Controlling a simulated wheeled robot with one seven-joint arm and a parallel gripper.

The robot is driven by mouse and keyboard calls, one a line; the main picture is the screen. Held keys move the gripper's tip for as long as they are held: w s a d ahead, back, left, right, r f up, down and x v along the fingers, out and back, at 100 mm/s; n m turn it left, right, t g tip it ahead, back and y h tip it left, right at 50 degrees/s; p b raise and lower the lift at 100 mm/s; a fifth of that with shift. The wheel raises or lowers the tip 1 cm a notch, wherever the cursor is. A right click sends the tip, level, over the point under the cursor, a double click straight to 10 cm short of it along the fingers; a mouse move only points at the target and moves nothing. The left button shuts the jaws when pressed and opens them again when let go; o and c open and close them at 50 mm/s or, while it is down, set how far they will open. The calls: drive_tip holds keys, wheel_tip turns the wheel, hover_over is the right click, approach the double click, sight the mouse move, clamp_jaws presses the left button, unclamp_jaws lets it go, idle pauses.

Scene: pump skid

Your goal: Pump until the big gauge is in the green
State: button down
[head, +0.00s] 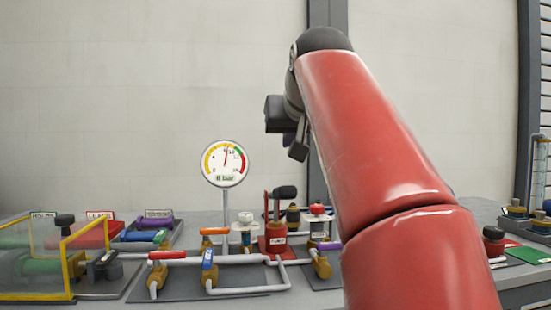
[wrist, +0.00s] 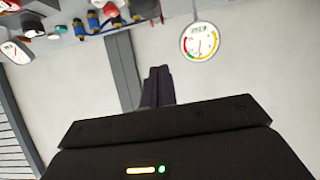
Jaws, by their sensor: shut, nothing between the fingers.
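The big round gauge (head: 225,163) stands on a post at the back of the bench. Its needle points almost straight up, slightly right, near where the yellow band meets the green; its exact band is too small to tell. The red pump (head: 278,239) stands right of the gauge post, with a dark-gripped lever (head: 284,193) upright above it. My gripper (head: 299,150) is raised above the pump, apart from the lever. In the wrist view the gripper (wrist: 158,78) is shut and empty, and the gauge (wrist: 200,42) appears upside down.
Pipes carry red (head: 167,255), blue (head: 209,259) and orange (head: 214,231) valve handles in front of the gauge. A yellow-framed clear guard (head: 83,238) stands at the left. The air around the gripper is clear.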

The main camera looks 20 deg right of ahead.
drive_tip(key=shift+w, duration=0.1)
idle(0.3)
hover_over(279, 194)
drive_tip(key=w+d, duration=0.3)
drive_tip(key=w, duration=0.1)
wheel_tip(279, 194, down, 5)
drive_tip(key=shift+w+a+f, duration=0.1)
drive_tip(key=shift+a, duration=0.05)
drive_tip(key=shift+s+a+f+b, duration=0.1)
drive_tip(key=shift+s+f+b, duration=0.15)
drive_tip(key=shift+f+b, duration=0.25)
drive_tip(key=shift+s+a+f+b, duration=0.1)
drive_tip(key=shift+s+f+b, duration=0.2)
drive_tip(key=shift+f, duration=0.85)
drive_tip(key=shift+f+b, duration=0.1)
drive_tip(key=shift+b, duration=0.2)
